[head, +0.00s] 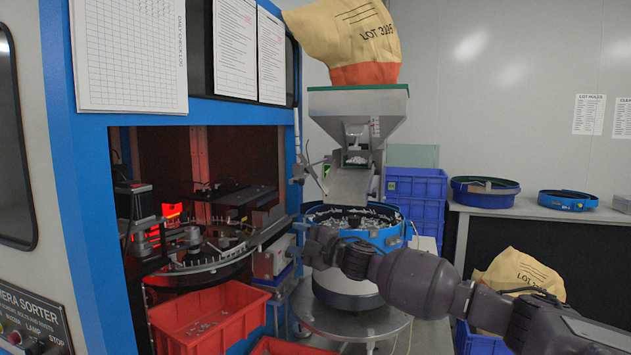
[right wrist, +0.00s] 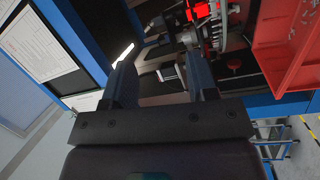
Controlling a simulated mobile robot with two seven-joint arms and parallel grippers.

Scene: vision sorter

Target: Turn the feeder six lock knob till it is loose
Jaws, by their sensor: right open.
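The feeder is a blue-rimmed bowl (head: 393,238) full of small pale parts, on a round stand under a metal hopper (head: 345,111). My right gripper (head: 304,246) is at the bowl's left front, beside the sorter's opening. In the right wrist view its two dark fingers (right wrist: 160,74) are apart. A small light block (right wrist: 171,74) shows between and beyond them; I cannot tell if they touch it. I cannot make out the lock knob clearly in either view; the gripper may hide it. My left gripper is not in view.
The blue-framed sorter cabinet (head: 293,138) stands left, with a lit turntable (head: 195,265) inside. A red bin (head: 215,318) sits below it. Blue crates (head: 416,187) stand behind the feeder. A grey bench (head: 540,209) at right holds spare blue bowls.

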